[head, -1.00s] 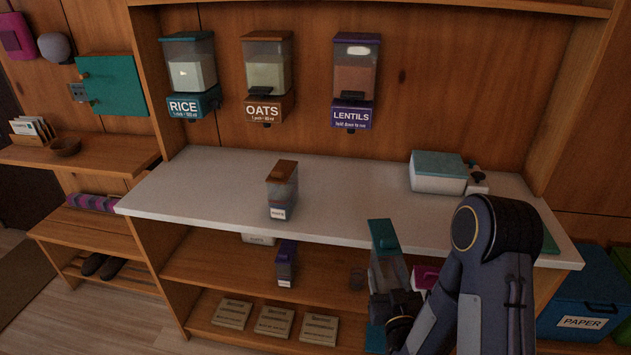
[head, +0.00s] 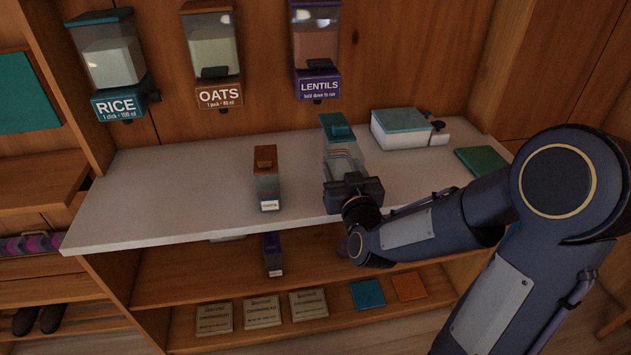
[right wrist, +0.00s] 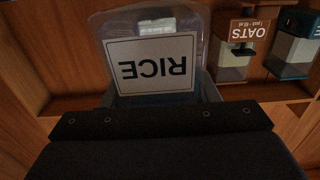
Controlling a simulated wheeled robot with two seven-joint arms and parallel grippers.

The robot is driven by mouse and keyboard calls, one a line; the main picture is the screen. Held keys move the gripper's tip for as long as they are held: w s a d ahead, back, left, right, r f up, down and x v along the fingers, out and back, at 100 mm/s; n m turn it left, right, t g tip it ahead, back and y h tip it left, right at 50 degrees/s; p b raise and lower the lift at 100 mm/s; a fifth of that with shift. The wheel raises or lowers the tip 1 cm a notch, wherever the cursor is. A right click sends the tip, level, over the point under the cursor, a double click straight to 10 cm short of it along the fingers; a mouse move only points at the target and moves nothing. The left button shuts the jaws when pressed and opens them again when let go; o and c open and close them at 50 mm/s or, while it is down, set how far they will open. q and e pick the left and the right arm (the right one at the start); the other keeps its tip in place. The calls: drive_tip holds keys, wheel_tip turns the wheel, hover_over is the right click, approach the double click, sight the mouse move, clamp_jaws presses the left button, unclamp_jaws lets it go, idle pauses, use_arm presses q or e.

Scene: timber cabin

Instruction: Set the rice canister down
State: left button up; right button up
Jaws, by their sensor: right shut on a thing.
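The rice canister (head: 342,148), clear with a teal lid, is upright over the white counter (head: 190,190), right of the brown-lidded canister. My right gripper (head: 350,188) is shut on it from the front. The gripper hides the canister's lower part, so I cannot tell whether its base touches the counter. In the right wrist view the canister's RICE label (right wrist: 155,68) shows upside down, just beyond the gripper. My left gripper is not in view.
A brown-lidded canister (head: 266,180) stands on the counter. A white box with a teal lid (head: 402,128) and a green mat (head: 482,160) are at the right. Rice (head: 112,65), oats (head: 212,55) and lentils (head: 317,48) dispensers hang above. The counter's left half is clear.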

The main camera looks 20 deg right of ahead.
drive_tip(key=w+f, duration=0.1)
drive_tip(key=w, duration=0.1)
drive_tip(key=w+f, duration=0.1)
drive_tip(key=w, duration=0.1)
drive_tip(key=w+f+p, duration=0.1)
drive_tip(key=w, duration=0.1)
drive_tip(key=shift+w+d+f, duration=0.3)
drive_tip(key=shift+w, duration=0.1)
drive_tip(key=w+f, duration=0.1)
drive_tip(key=f, duration=0.1)
drive_tip(key=w+f+p, duration=0.1)
drive_tip(key=f, duration=0.2)
drive_tip(key=w+f, duration=0.2)
drive_tip(key=f, duration=0.1)
drive_tip(key=shift+d, duration=0.2)
drive_tip(key=shift+f, duration=0.1)
drive_tip(key=shift+f, duration=0.15)
drive_tip(key=o, duration=1.2)
